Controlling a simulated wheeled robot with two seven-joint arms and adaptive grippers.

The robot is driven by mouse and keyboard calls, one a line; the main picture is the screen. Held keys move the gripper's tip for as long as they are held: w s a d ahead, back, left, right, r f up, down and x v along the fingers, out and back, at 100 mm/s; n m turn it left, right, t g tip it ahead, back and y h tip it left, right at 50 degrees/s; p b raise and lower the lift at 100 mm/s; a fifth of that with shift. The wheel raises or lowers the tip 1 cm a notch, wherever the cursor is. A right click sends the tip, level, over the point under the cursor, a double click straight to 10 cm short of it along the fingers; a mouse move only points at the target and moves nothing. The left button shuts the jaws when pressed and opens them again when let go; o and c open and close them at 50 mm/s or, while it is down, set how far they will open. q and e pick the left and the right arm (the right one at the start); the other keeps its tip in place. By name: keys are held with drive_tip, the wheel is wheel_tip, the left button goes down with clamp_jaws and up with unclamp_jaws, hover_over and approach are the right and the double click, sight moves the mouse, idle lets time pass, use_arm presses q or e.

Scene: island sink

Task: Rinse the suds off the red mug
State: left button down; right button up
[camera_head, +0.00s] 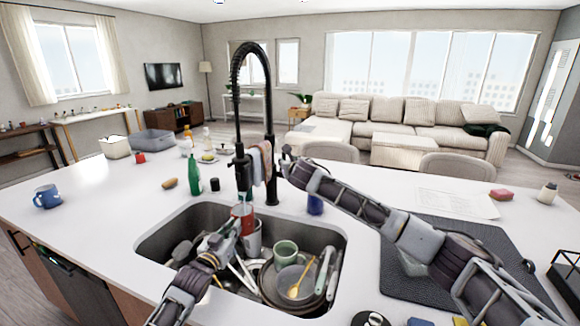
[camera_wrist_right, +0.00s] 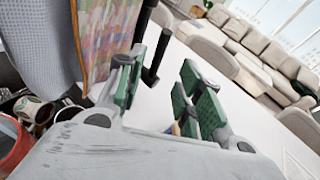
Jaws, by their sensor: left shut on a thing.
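The red mug (camera_head: 241,211) is below the black faucet (camera_head: 241,165), over the sink (camera_head: 160,240). My left gripper (camera_head: 232,232) is shut on it from the front left and hides part of it. Suds are too small to make out. A red-orange curved edge, likely the mug (camera_wrist_right: 12,145), shows at the lower left of the right wrist view. My right gripper (camera_head: 287,163) is beside the faucet, to its right. In the right wrist view its green-padded fingers (camera_wrist_right: 160,95) are apart with nothing gripped between them; a black post (camera_wrist_right: 157,55) stands beyond.
Cloths (camera_head: 262,160) hang at the faucet. The sink holds a green mug (camera_head: 286,254), pans, dishes and a yellow spoon (camera_head: 295,290). The left counter is mostly clear around a blue mug (camera_head: 47,196).

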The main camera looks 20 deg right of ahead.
drive_tip(key=shift+v, duration=0.8)
drive_tip(key=shift+s, duration=0.1)
